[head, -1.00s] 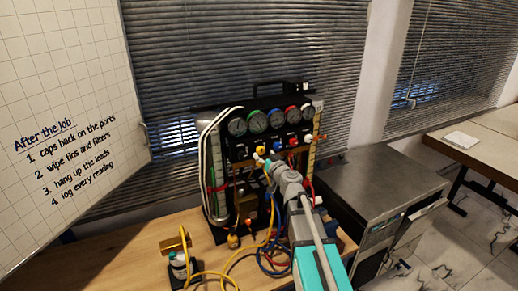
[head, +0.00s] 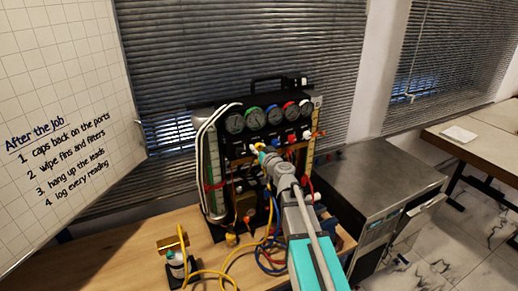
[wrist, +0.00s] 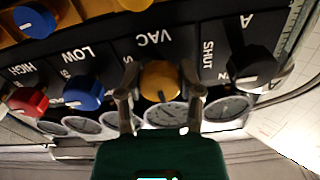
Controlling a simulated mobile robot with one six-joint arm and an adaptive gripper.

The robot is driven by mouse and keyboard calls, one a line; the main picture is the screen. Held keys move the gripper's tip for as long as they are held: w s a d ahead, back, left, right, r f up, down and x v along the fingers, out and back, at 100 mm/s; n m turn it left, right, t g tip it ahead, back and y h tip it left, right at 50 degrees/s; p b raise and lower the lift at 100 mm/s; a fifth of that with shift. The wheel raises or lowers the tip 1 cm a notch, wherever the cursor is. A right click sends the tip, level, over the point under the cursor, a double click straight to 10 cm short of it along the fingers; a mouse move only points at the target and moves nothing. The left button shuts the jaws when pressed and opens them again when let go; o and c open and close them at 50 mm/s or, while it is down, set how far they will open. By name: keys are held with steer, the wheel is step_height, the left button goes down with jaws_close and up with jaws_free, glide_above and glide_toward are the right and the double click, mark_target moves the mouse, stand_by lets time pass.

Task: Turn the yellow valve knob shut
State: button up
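The yellow knob (wrist: 160,80) sits under the upside-down label VAC in the wrist view. My gripper (wrist: 160,72) has one finger on each side of the knob, left and right. The fingers are spread; whether they touch the knob's sides is not clear. In the head view my gripper (head: 258,150) is at the knob row of the gauge rig (head: 210,125) and hides the yellow knob there.
A black knob (wrist: 252,68) is close on the right in the wrist view, and a blue knob (wrist: 84,92) and red knob (wrist: 28,101) on the left. Gauges line the rig above the knobs. Hoses (head: 268,255) hang below. A steel cabinet (head: 385,180) stands right.

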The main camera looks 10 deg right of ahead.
jaws_close()
steer(key=shift+m, duration=0.5)
steer(key=m, duration=0.3)
steer(key=shift+m, duration=0.3)
steer(key=m, duration=0.4)
steer(key=shift+m, duration=0.3)
steer(key=m, duration=0.4)
steer(key=shift+m, duration=0.3)
steer(key=m, duration=0.4)
